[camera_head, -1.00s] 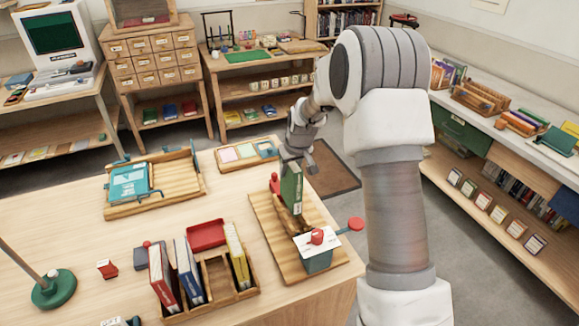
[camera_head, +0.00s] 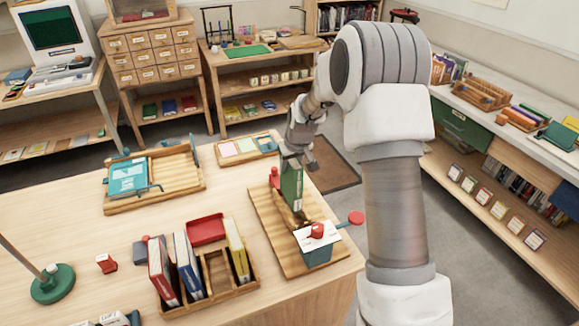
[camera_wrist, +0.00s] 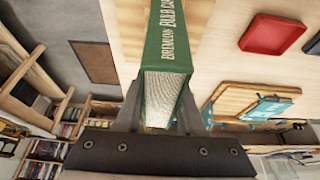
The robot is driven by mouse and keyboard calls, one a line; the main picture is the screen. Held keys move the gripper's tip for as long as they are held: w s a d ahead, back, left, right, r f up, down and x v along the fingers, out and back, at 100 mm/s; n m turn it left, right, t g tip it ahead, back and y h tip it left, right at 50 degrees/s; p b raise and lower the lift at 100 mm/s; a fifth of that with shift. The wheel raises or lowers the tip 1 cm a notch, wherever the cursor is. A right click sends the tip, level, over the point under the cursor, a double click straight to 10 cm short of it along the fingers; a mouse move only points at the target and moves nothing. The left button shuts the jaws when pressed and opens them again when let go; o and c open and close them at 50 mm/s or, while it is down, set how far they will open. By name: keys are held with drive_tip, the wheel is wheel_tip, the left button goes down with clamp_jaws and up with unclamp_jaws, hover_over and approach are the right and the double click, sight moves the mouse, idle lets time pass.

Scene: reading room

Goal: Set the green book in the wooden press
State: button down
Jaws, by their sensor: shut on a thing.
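The green book (camera_head: 291,184) stands upright over the wooden press (camera_head: 268,229), between its red-knobbed end and the pale, teal-sided block (camera_head: 318,243) with a red crank handle. I cannot tell whether the book's lower edge touches the press bed. My gripper (camera_head: 296,157) is shut on the book's upper end. In the wrist view the green book (camera_wrist: 166,60) extends away between the two fingers of my gripper (camera_wrist: 163,112), its spine lettering and page edges showing.
A wooden rack (camera_head: 217,287) with several upright books and a red tray (camera_head: 206,230) stand left of the press. A wooden cradle with a blue book (camera_head: 128,178) and a card tray (camera_head: 246,151) lie behind.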

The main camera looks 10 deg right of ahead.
idle(0.9)
wheel_tip(320, 180, down, 3)
drive_tip(key=b, duration=0.3)
drive_tip(key=shift+b, duration=0.65)
idle(0.6)
drive_tip(key=shift+f+p, duration=0.1)
drive_tip(key=shift+p, duration=0.6)
drive_tip(key=shift+f+p, duration=0.5)
drive_tip(key=shift+p, duration=0.4)
drive_tip(key=shift+f, duration=0.5)
